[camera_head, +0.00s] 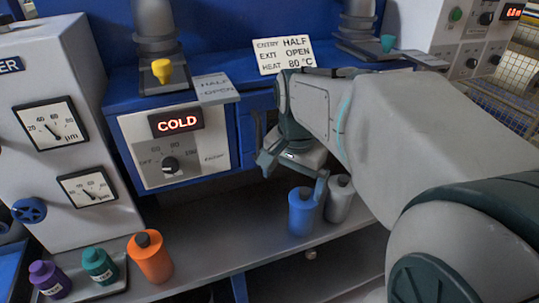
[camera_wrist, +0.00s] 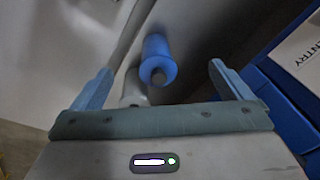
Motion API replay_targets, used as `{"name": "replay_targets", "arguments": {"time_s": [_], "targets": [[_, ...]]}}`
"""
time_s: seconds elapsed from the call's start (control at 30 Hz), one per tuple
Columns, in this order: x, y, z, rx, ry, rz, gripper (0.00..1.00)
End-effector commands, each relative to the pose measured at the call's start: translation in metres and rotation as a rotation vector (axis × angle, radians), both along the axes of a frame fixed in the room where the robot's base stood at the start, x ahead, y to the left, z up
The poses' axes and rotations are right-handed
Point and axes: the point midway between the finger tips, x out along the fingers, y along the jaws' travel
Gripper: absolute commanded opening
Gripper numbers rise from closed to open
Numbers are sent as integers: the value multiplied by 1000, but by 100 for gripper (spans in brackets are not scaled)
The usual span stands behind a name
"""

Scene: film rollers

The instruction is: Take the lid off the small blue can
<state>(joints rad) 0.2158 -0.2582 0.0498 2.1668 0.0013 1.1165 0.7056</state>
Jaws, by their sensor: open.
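The small blue can (camera_head: 300,217) stands upright on the lower grey shelf in the head view. In the wrist view my gripper (camera_wrist: 160,72) is open and empty, with one finger on each side of the can and clear space to both.
A grey can (camera_head: 340,200) stands close to the right of the blue can. An orange can (camera_head: 150,257), a teal can (camera_head: 100,266) and a purple can (camera_head: 50,280) are at the left. A control panel reading COLD (camera_head: 175,145) is behind. The shelf between is clear.

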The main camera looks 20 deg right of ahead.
Motion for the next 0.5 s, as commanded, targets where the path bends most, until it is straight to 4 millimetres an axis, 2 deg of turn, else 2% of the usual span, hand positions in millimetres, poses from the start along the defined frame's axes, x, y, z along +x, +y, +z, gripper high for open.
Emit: {"name": "replay_targets", "arguments": {"time_s": [0.03, 0.2, 0.4, 0.5], "targets": [[12, -11, 4, 14, 17, -121, 98], [36, -40, 17, 52, 66, -485, 98], [48, -60, 22, 68, 94, -703, 98], [49, -63, 15, 71, 99, -733, 98]]}}
